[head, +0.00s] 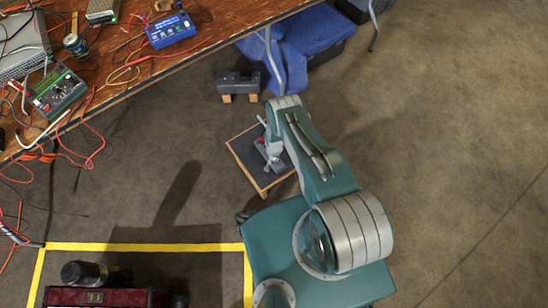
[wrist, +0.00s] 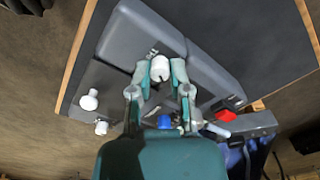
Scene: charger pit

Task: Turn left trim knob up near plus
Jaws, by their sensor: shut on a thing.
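A grey device (wrist: 215,70) with several knobs lies on a dark board with wooden edges (wrist: 78,62). My gripper (wrist: 160,74) is shut on a white knob (wrist: 161,62) on the device, its two fingers on either side. I cannot read any plus mark or label near it. Another white knob (wrist: 89,101) stands to the left, with a smaller white one (wrist: 101,127) below it. A blue part (wrist: 164,121) shows between my finger links, and a red part (wrist: 226,115) is at the right. In the head view, my gripper (head: 272,162) is over the device, partly hiding it.
A wooden table (head: 130,60) with cables, a blue box (head: 170,30) and a green meter (head: 57,91) is at the upper left. A dark box on wooden blocks (head: 239,82) and a blue cloth (head: 305,40) lie beyond the board. The floor at the right is clear.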

